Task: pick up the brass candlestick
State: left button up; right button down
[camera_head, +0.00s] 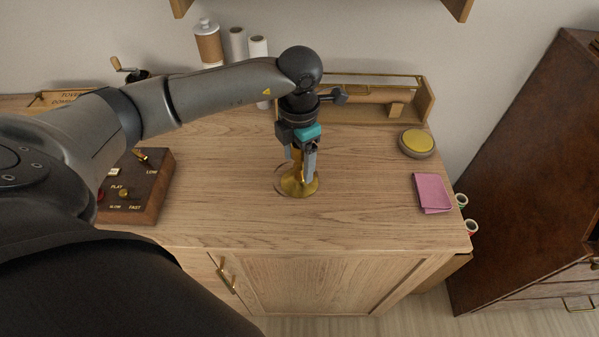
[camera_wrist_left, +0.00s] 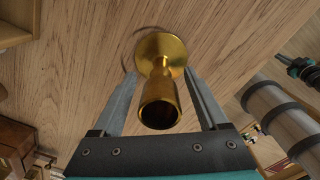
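The brass candlestick (camera_head: 300,187) stands upright on the wooden cabinet top (camera_head: 220,200), its round base flat on the wood. Its upper part is mostly hidden by my left gripper (camera_head: 303,172) in the head view. In the left wrist view the candlestick (camera_wrist_left: 158,112) shows its hollow cup toward the camera and its round base beyond. The fingers of my left gripper (camera_wrist_left: 161,74) are open, one on each side of the candlestick, with gaps visible on both sides. My right gripper is not in view.
A wooden control box (camera_head: 140,188) stands at the left. A pink cloth (camera_head: 432,193) and a yellow-topped round object (camera_head: 417,143) lie at the right. A low wooden rack (camera_head: 372,108) and white rolls (camera_head: 258,48) stand at the back.

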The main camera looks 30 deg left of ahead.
pick_arm(q)
grip_shut()
dwell(0.4)
